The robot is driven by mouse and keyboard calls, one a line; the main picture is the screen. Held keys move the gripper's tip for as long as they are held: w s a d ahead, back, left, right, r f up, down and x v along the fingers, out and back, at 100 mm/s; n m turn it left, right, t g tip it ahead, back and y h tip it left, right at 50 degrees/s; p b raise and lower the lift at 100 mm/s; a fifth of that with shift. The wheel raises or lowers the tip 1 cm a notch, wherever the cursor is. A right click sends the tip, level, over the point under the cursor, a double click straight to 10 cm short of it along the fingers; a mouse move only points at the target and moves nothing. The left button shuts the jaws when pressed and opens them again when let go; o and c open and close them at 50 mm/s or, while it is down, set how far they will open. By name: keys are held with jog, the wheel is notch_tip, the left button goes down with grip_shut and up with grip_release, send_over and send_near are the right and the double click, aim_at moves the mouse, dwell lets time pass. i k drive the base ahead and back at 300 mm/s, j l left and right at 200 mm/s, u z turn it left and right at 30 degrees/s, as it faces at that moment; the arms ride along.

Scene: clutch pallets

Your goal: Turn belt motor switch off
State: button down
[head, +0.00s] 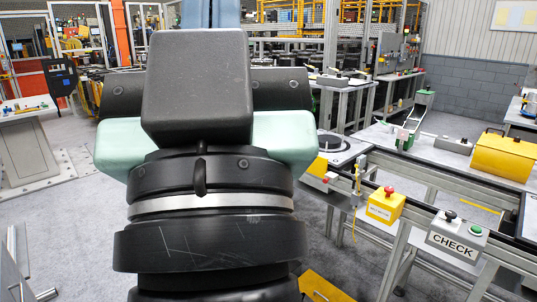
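A yellow box (384,206) with a red button (389,191) on top sits on the near rail of the bench, right of my arm. Its white label is too small to read surely, so I cannot tell if it is the belt motor switch. To its right, a grey box marked CHECK (458,238) carries a black knob (450,215) and a green button (476,231). My arm fills the middle of the view and hides what lies behind it. My gripper is not in view.
A framed bench (425,147) runs along the right, with a yellow domed case (505,156) on it. A round plate (333,144) sits close right of my arm. A small table (27,107) stands at the left. Grey floor (62,219) is open at the left.

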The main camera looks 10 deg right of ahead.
aim_at(389, 190)
jog(key=i+l+z, duration=0.3)
jog(key=i, duration=0.55)
jog(key=i+l+z, duration=0.1)
jog(key=i+z, duration=0.25)
jog(key=i, duration=0.5)
